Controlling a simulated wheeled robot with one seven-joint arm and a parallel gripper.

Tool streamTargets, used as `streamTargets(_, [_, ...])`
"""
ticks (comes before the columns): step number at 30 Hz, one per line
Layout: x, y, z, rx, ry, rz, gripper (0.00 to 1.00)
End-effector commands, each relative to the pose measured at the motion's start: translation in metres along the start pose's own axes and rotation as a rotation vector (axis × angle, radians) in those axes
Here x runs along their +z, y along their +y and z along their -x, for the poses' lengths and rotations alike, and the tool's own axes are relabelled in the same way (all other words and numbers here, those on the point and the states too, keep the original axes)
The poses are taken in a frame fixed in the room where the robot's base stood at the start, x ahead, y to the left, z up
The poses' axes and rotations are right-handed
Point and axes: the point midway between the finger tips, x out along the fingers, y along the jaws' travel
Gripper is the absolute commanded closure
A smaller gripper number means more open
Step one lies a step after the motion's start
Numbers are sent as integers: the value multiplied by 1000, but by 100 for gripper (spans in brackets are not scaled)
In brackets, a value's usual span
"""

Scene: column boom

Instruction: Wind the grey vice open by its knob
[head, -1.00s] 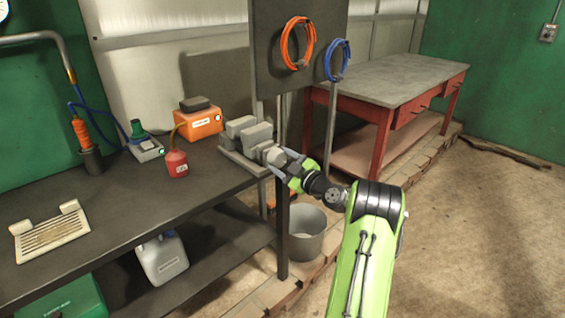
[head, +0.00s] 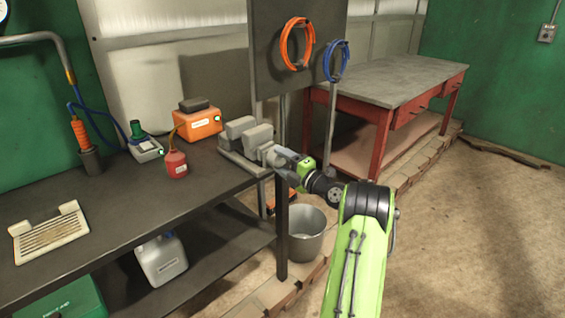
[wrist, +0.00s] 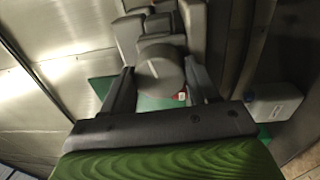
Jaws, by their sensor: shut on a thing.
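The grey vice (head: 240,136) sits at the right end of the dark workbench, with its two blocky jaws side by side. Its round grey knob (wrist: 161,72) faces the wrist camera, between my fingers. In the head view, my gripper (head: 274,155) reaches the knob from the right and hides most of it. In the wrist view, my gripper (wrist: 161,88) has one finger on each side of the knob and is shut on it. The vice body (wrist: 158,24) shows behind the knob. The gap between the jaws is hard to judge.
On the dark workbench (head: 110,205) stand a red oil can (head: 176,163), an orange box (head: 198,124) and a cream slatted rack (head: 48,232). A metal bucket (head: 306,233) stands on the floor below my arm. A red-framed table (head: 385,80) stands behind, with open floor to the right.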

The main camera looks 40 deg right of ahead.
Motion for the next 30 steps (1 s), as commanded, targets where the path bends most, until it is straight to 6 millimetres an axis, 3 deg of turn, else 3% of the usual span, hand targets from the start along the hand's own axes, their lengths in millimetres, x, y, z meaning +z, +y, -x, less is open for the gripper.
streamTargets(10, [0,-1,0,-3,9,130,71])
streamTargets(26, [0,-1,0,-4,11,150,71])
streamTargets(27, [0,-1,0,-4,11,150,36])
streamTargets(30, [0,0,0,-3,10,150,21])
